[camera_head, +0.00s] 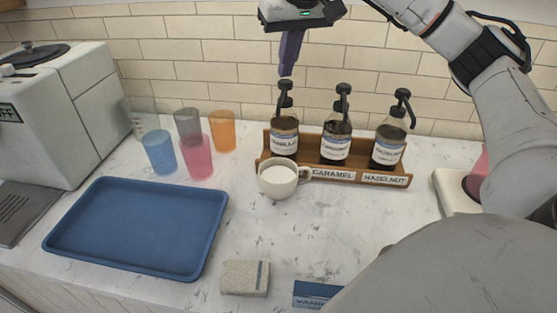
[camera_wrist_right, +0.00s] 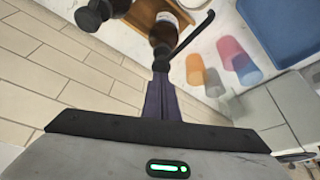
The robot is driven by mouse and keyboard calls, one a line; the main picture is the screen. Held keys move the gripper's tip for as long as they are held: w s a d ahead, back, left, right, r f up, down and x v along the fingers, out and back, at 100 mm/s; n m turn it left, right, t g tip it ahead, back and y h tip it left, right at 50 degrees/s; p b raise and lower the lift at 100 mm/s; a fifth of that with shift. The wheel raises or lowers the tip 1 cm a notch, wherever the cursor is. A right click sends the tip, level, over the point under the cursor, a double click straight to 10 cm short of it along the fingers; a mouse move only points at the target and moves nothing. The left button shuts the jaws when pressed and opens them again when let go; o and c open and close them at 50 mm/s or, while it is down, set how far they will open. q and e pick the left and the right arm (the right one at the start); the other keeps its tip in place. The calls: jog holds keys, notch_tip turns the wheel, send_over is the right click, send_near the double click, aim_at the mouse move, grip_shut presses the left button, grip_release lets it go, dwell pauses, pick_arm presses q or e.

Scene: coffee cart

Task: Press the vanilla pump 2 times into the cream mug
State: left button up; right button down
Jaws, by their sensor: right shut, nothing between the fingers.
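The vanilla pump bottle (camera_head: 284,137) stands at the left end of a wooden rack, with its black pump head (camera_head: 285,88) upright. The cream mug (camera_head: 278,180) stands on the counter just in front of the vanilla bottle, below its spout. My right gripper (camera_head: 287,72) points down, shut and empty, just above the vanilla pump head. In the right wrist view the closed fingers (camera_wrist_right: 161,78) end close to a black pump head (camera_wrist_right: 161,57); I cannot tell whether they touch. My left gripper is not in view.
The wooden rack (camera_head: 361,177) also holds caramel (camera_head: 336,141) and hazelnut (camera_head: 389,144) bottles. A blue tray (camera_head: 135,226) lies at left. Several coloured cups, including a pink one (camera_head: 197,158), stand behind it. A folded cloth (camera_head: 245,278) lies in front. A white machine (camera_head: 75,110) stands far left.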

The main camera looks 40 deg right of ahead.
jog(key=shift+f, duration=0.1)
dwell(0.4)
jog(key=shift+f+b, duration=0.55)
jog(key=shift+f, duration=0.55)
jog(key=shift+r+p, duration=0.6)
jog(key=shift+r, duration=0.6)
jog(key=shift+r, duration=3.05)
